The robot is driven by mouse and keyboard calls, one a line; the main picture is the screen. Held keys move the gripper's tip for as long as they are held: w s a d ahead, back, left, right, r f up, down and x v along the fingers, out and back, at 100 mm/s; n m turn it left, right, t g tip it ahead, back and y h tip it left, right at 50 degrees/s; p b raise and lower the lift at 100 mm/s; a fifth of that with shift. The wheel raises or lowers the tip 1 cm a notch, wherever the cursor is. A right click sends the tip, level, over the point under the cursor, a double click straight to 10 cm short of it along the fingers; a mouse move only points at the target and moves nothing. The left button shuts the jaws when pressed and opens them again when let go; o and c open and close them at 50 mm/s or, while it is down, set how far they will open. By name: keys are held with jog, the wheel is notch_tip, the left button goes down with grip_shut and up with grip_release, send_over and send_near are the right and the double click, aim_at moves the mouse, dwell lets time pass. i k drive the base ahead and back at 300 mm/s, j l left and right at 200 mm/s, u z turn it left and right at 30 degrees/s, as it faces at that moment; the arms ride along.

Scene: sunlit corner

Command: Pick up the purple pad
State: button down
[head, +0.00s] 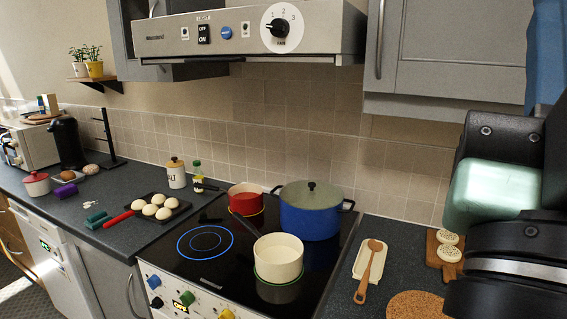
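A small purple pad (65,191) lies on the dark countertop at the far left. Black parts of my arm or gripper (500,160) fill the right edge, far from the pad. A pale green block (490,195) shows among these black parts; I cannot tell whether it is held or part of me. No fingertips can be made out.
The black cooktop holds a blue pot (310,218), a red pan (246,199) and a cream pan (277,262). A range hood (245,32) overhangs it.

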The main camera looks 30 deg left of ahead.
aim_at(65, 193)
jog(key=u, duration=1.7)
jog(key=i+j+u, duration=0.25)
jog(key=i, duration=0.25)
jog(key=i+u, duration=0.25)
jog(key=i, duration=0.3)
